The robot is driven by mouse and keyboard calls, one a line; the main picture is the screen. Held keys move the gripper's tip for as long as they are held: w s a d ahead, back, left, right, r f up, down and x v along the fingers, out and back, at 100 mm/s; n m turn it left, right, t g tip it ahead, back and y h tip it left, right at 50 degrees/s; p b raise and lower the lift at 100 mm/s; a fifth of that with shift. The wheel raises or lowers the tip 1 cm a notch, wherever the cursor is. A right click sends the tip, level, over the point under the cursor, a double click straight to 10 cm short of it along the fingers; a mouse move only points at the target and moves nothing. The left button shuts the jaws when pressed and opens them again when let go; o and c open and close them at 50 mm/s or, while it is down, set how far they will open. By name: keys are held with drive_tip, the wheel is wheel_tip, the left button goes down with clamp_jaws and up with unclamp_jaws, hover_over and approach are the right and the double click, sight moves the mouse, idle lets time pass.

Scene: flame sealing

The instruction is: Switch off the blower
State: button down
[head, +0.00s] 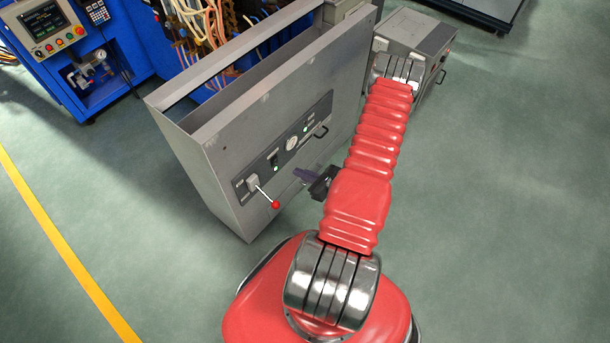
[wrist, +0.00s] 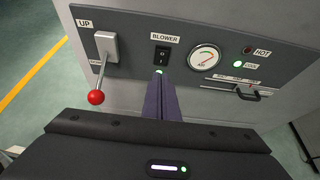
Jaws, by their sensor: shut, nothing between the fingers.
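The blower switch (wrist: 161,55) is a black rocker under the BLOWER label, in the middle of the dark panel in the wrist view. A small green lamp (wrist: 159,72) glows just below it. In the head view the switch (head: 273,158) is small on the grey cabinet's front panel. My gripper (wrist: 161,84) is shut and empty, its dark purple fingers together and pointing at the panel just below the switch and lamp. In the head view my gripper (head: 298,172) is in front of the panel; whether its tips touch it I cannot tell.
A lever with a red ball (wrist: 96,97) sticks out left of the switch. A round gauge (wrist: 204,58) and a black handle (wrist: 254,95) are to the right. The grey cabinet (head: 215,170) stands before blue machinery (head: 130,45). Floor at right is clear.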

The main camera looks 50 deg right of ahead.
approach(275, 160)
drive_tip(key=x, duration=0.2)
drive_tip(key=f+x, duration=0.1)
drive_tip(key=x, duration=0.2)
drive_tip(key=shift+s, duration=0.2)
drive_tip(key=shift+w+r, duration=0.15)
drive_tip(key=shift+w, duration=0.5)
drive_tip(key=shift+w, duration=0.1)
